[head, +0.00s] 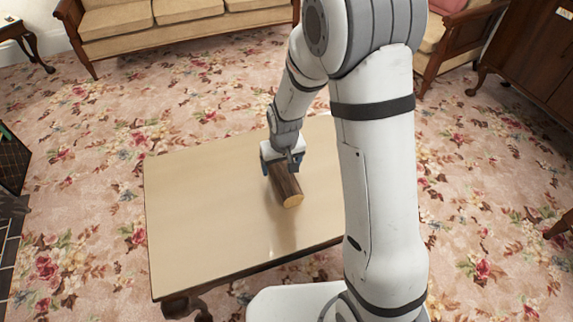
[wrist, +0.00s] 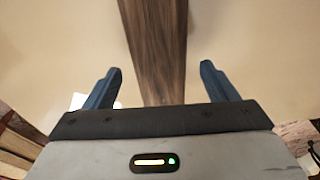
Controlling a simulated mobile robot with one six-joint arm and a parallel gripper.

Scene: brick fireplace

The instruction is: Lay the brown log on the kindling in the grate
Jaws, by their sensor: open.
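The brown log (head: 287,187) lies on the table with its pale cut end facing the front. In the wrist view the log (wrist: 155,45) runs from the top edge down between the fingers and out of sight behind the gripper body. My gripper (head: 281,165) is above the far part of the log. In the wrist view my gripper (wrist: 160,85) is open, with one blue finger on each side of the log and a visible gap on both sides. The kindling and the grate cannot be made out in either view.
The wooden table (head: 200,215) is otherwise bare around the log. A dark, fireplace-like structure (head: 12,165) shows at the left edge, with dark tiles (head: 10,225) below it. A sofa (head: 180,20) stands at the back. Floral carpet (head: 90,130) lies open between table and left edge.

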